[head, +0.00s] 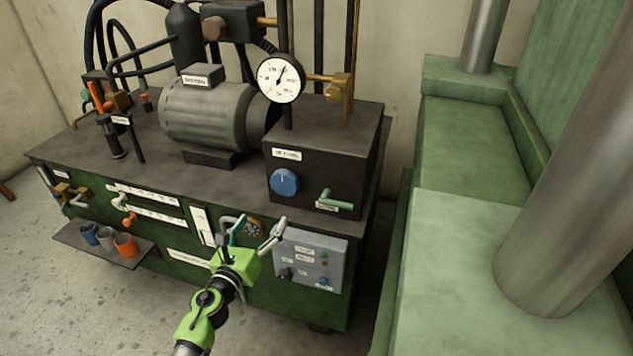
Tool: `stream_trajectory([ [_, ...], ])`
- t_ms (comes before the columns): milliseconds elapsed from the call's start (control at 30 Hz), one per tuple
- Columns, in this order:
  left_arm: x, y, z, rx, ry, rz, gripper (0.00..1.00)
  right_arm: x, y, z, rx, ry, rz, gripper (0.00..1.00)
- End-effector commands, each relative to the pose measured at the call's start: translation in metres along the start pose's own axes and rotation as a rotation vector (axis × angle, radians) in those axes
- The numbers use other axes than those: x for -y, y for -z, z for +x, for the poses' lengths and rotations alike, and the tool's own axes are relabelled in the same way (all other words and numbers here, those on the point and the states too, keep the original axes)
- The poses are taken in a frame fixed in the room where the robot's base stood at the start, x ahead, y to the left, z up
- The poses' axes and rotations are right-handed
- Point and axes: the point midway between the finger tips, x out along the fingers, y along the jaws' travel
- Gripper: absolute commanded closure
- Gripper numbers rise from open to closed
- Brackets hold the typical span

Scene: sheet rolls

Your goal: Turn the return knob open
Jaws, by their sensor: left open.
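A round blue knob (285,182) sits on the front of a dark box (348,150) on top of the hydraulic unit, with a small white label above it. A green lever handle (327,194) is to its right, above another label. The labels are too small to read surely, so I cannot tell which control is the return knob. My left gripper (259,229) is open and empty, in front of the cabinet. In the picture it is below the blue knob, apart from it and from the lever. My right gripper is not in view.
A grey control panel (311,259) is right of my left gripper. A pressure gauge (279,79) stands above the box, beside a grey motor (212,113). A shelf with several cups (125,245) juts out at left. Green machinery (480,265) fills the right.

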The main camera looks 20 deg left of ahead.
Motion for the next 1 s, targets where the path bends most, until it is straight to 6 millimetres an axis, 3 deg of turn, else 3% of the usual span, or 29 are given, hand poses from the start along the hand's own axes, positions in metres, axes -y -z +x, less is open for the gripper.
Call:
stream_trajectory([
  [133, 0.003, -0.020, 0.006, 0.033, 0.010, 0.090, 0.26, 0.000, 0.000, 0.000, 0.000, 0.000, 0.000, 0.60],
  [267, 0.003, -0.021, 0.021, 0.033, 0.009, 0.090, 0.26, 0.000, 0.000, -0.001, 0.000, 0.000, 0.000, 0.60],
  [700, 0.004, -0.021, 0.109, 0.032, 0.009, 0.083, 0.26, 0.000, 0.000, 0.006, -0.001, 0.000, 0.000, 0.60],
  [1000, 0.004, -0.021, 0.138, 0.030, 0.010, 0.085, 0.26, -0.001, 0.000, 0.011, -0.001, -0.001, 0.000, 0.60],
])
